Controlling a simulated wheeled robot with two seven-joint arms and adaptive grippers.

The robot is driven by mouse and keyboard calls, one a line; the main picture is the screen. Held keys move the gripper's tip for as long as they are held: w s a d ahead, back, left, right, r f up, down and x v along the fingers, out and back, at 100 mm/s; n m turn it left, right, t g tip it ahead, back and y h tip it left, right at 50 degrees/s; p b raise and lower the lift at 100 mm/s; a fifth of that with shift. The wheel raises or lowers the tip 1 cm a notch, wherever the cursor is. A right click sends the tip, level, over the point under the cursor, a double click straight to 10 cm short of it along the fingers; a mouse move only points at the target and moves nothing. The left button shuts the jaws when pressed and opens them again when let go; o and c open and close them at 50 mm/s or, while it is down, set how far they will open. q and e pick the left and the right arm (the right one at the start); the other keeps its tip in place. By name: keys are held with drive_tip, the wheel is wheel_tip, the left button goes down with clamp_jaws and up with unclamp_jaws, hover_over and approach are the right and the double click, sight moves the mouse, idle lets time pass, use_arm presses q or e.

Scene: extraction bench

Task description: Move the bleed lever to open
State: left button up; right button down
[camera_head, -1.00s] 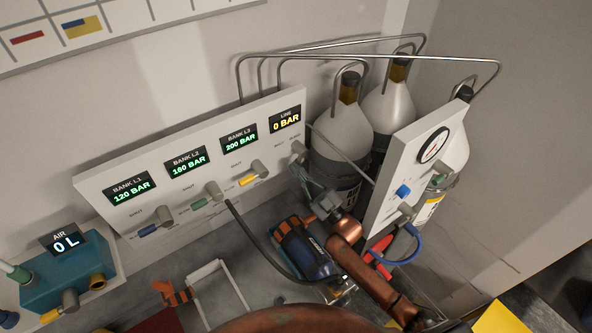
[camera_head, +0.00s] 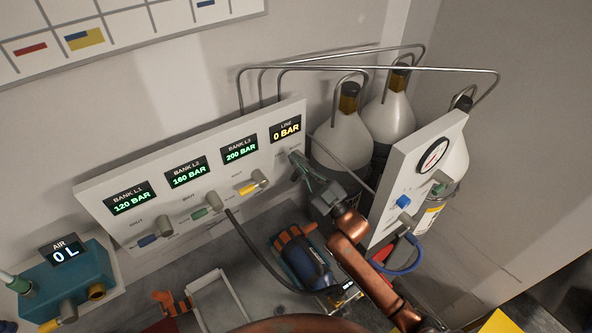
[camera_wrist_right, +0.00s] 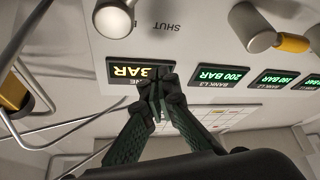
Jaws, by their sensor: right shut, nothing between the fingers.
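The bleed lever stands at the right end of the white bank panel (camera_head: 223,171), below the yellow LINE display (camera_head: 286,129) reading 0 BAR. In the head view my right gripper mostly covers it. In the right wrist view the grey bleed lever (camera_wrist_right: 115,18) shows at the upper left, near a SHUT label. My right gripper (camera_head: 295,158) is shut and empty, in front of the panel's right end. In the wrist view its fingertips (camera_wrist_right: 157,82) meet over the LINE display, apart from the lever in the picture; contact cannot be told. My left gripper is not in view.
Blue, green and yellow bank levers (camera_head: 253,184) line the panel to the left. Gas cylinders (camera_head: 339,137) stand behind. A gauge panel (camera_head: 417,165) stands right of my wrist. A black hose and a blue-orange device (camera_head: 305,262) lie below.

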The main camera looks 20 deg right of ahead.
drive_tip(key=s+a+f+n+g+h+p, duration=0.1)
drive_tip(key=s+f+n+g+h+p, duration=0.1)
drive_tip(key=s+f+h+p, duration=0.3)
drive_tip(key=s+f+n+g+h+p, duration=0.1)
drive_tip(key=s+h+p, duration=0.15)
drive_tip(key=s, duration=0.35)
drive_tip(key=w+f+p, duration=0.3)
drive_tip(key=w, duration=0.7)
drive_tip(key=shift+w+d+y, duration=0.25)
drive_tip(key=shift+w+y, duration=0.15)
drive_tip(key=shift+y, duration=0.05)
